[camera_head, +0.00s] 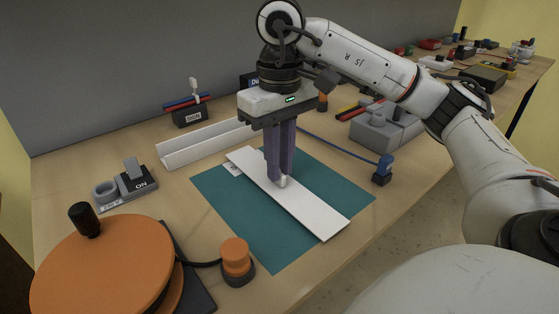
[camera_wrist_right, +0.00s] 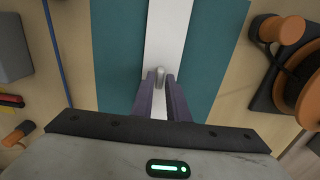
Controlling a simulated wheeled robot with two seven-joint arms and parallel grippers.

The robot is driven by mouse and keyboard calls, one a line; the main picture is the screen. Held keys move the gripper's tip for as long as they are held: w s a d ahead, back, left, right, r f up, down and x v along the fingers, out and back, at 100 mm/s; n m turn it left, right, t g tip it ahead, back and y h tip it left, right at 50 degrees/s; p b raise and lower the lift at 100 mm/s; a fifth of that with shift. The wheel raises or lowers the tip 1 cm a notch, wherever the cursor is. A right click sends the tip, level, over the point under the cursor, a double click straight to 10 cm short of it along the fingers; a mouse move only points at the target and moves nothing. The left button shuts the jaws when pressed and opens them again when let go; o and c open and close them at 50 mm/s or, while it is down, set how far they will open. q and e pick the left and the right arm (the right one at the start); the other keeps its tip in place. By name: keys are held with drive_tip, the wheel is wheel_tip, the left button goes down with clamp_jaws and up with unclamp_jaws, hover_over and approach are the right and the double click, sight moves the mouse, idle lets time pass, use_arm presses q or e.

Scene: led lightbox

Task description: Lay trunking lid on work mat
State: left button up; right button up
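The trunking lid (camera_head: 305,208) is a long, flat white strip lying diagonally over the teal work mat (camera_head: 229,214), its far end reaching past the mat's back edge. Whether it rests flat or is slightly raised is hard to tell. It also shows in the wrist view (camera_wrist_right: 168,30), with a small grey knob near my fingers. My right gripper (camera_head: 281,180) points straight down over the lid's middle. Its purple fingers are close together on either side of the knob and look shut on it. My left gripper is out of view.
A white trunking channel (camera_head: 205,144) stands behind the mat. An ON switch block (camera_head: 132,180) is at left, an orange reel (camera_head: 105,262) and orange button (camera_head: 236,260) in front left. A blue cable and plug (camera_head: 383,168) lie right of the mat, near a grey box (camera_head: 385,128).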

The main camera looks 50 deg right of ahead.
drive_tip(key=shift+o, duration=1.1)
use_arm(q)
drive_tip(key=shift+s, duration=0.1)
